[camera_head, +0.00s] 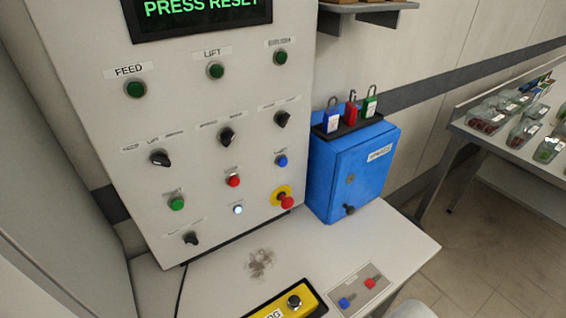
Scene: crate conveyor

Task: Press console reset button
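A pale console panel (190,115) stands upright on the left and centre. Its dark screen (197,12) reads "PRESS RESET" in green letters, cut by the top edge. A blue button (282,160) sits at the panel's right side, with a small label above it that I cannot read. A red button (233,180) and a green button (177,203) are to its left. A white lit button (238,209) is below the red one. Which one is marked reset I cannot read. My gripper is not in view.
A red mushroom knob (287,202) on a yellow ring projects below the blue button. Several black selector knobs (227,136) project too. A blue box (350,170) topped with padlocks stands right of the panel. A yellow box (287,301) lies on the ledge (215,280) in front.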

